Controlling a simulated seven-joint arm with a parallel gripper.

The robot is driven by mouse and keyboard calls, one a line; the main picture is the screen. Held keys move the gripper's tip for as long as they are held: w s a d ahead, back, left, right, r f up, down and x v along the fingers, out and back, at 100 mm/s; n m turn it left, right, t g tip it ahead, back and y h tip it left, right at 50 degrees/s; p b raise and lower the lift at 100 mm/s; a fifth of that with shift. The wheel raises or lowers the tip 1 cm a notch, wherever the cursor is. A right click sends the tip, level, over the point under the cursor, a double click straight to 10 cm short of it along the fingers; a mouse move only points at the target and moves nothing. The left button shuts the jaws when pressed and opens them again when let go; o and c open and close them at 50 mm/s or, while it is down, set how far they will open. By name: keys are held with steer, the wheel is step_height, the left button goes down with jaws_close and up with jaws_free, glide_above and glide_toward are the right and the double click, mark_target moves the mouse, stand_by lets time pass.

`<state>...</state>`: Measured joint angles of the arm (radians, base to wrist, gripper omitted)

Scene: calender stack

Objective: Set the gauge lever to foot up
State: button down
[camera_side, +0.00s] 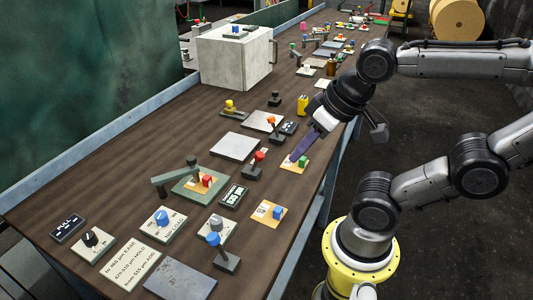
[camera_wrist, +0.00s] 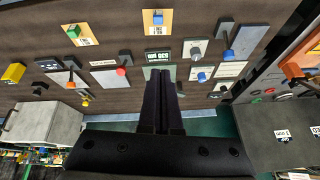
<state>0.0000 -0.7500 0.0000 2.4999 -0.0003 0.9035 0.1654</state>
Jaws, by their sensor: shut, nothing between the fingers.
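The gauge (camera_side: 181,192) is a green-grey plate with a grey overhanging arm; a tan card and red block lie under the arm. In the wrist view the gauge (camera_wrist: 150,71) is partly hidden by my fingers. A dark display (camera_side: 233,195) stands beside it. A red-knobbed lever (camera_side: 256,164) on a dark base stands to its right, and a blue-knobbed lever (camera_side: 222,254) nearer the front. No readable label shows which is the gauge lever. My gripper (camera_side: 296,154) is shut and empty, with purple fingers pointing down-left; in the wrist view its fingers (camera_wrist: 163,85) are together.
A card with a green block (camera_side: 302,161) lies close to my fingertips in the side view. A card with a blue block (camera_side: 278,212) lies nearer the front. Knobs, plates and a large pale box (camera_side: 234,58) occupy the bench. Bare wood (camera_side: 110,170) lies left of the gauge.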

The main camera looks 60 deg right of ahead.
mark_target(256, 161)
steer(key=w+d+f+m+g, duration=0.1)
steer(key=d+m, duration=0.3)
steer(key=m, duration=0.6)
steer(key=w+d+f+m+g, duration=0.1)
steer(key=w+d+m+g, duration=0.1)
steer(key=m, duration=0.8)
steer(key=w+d+f+m+g+h, duration=0.1)
steer(key=w+d+m, duration=0.3)
steer(key=m, duration=0.7)
steer(key=shift+w+d+f+g, duration=0.3)
steer(key=shift+d+f+g, duration=0.25)
steer(key=shift+d, duration=0.3)
steer(key=shift+f, duration=0.1)
steer(key=f, duration=0.9)
steer(key=shift+w+d+f, duration=0.1)
steer(key=shift+w+d, duration=0.15)
steer(key=shift+d, duration=0.1)
steer(key=w, duration=0.2)
steer(key=shift+w+a+r, duration=0.2)
steer(key=shift+w+a, duration=0.15)
steer(key=shift+w+a+r, duration=0.15)
steer(key=shift+w+r, duration=0.1)
steer(key=shift+w, duration=0.25)
